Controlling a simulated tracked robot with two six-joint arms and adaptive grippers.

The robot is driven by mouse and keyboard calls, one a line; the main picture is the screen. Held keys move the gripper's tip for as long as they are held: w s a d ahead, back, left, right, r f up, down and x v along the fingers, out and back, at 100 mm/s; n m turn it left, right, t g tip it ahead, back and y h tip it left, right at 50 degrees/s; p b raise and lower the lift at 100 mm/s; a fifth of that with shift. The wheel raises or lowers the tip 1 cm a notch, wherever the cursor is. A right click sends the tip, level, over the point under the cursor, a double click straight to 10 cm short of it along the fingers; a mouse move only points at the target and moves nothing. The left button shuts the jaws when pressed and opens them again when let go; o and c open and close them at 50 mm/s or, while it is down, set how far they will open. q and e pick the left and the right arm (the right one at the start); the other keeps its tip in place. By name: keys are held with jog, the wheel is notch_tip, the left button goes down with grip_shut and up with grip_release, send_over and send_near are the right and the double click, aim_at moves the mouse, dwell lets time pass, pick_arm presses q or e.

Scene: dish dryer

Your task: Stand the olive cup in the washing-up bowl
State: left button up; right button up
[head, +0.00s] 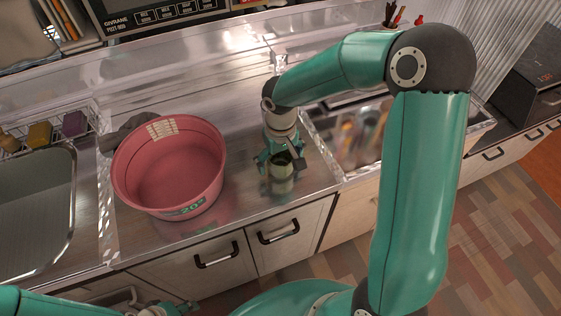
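The olive cup (282,184) is upright at the front part of the metal counter, right of the washing-up bowl. My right gripper (281,163) reaches down from above with its fingers on either side of the cup, near its rim. Whether the fingers press on the cup, and whether its base touches the counter, cannot be told. The pink washing-up bowl (168,180) stands on the counter to the left and looks empty. My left gripper (182,307) shows only in part at the bottom edge, low in front of the cabinets, and its fingers are unclear.
A sink basin (35,210) lies left of the bowl. A dark grey cloth (125,135) lies behind the bowl's left side. A wire caddy (45,135) with sponges is at the far left. A clear-walled bin of utensils (355,135) stands right of the cup. Bare counter separates bowl and cup.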

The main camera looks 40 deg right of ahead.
jog(key=c, duration=1.3)
jog(key=shift+r, duration=0.1)
